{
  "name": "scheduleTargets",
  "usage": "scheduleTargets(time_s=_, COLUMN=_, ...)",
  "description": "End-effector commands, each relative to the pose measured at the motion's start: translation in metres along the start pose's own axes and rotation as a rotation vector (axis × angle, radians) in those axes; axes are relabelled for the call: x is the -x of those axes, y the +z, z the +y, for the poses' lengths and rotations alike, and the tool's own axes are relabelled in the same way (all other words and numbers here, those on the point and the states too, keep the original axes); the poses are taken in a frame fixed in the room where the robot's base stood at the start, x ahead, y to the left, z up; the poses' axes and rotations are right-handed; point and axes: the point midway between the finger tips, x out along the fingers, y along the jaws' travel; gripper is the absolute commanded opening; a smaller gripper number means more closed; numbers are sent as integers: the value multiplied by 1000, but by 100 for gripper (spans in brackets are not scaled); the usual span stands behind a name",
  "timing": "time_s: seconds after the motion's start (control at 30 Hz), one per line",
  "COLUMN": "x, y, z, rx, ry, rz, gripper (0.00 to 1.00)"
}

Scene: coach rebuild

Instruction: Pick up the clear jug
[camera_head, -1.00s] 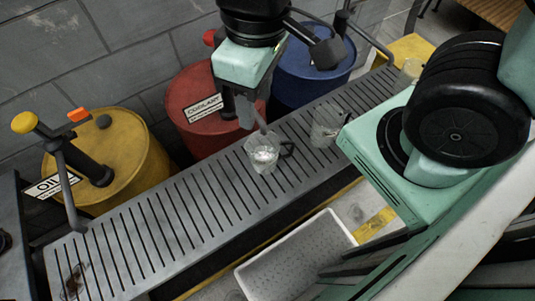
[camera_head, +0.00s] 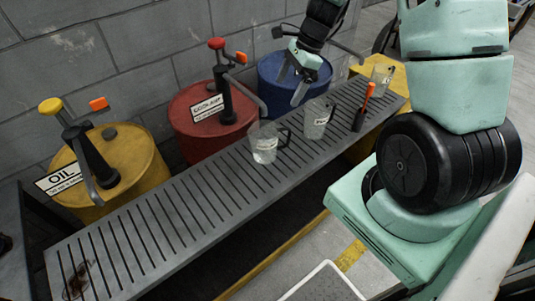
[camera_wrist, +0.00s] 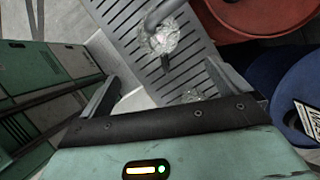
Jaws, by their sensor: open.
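The nearest jug (camera_head: 264,145) has a white label and stands by the red drum's spout. The middle jug (camera_head: 317,119) is also labelled, and the far jug (camera_head: 381,76) stands near the bench's far end. My gripper (camera_head: 290,92) is open and empty in front of the blue drum, above and behind the middle jug. In the wrist view, one jug (camera_wrist: 163,38) shows beneath a spout, beyond my gripper (camera_wrist: 161,73).
A yellow oil drum (camera_head: 130,160), red coolant drum (camera_head: 190,125) and blue drum (camera_head: 275,100) line the wall, with pump handles and spouts reaching over the bench. An orange-handled tool (camera_head: 363,108) stands beside the middle jug. A pale tray (camera_head: 325,285) lies in front.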

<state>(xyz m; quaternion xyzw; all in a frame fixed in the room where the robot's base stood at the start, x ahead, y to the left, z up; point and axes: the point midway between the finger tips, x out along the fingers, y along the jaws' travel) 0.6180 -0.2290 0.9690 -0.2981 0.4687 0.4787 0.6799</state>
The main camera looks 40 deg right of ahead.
Motion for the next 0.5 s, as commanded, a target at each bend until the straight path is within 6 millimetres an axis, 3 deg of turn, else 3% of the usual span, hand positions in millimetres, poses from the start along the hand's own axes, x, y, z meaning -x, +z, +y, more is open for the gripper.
scheduleTargets(time_s=0.5, x=-100, y=1, z=2, rx=7, ry=6, rz=0, gripper=100)
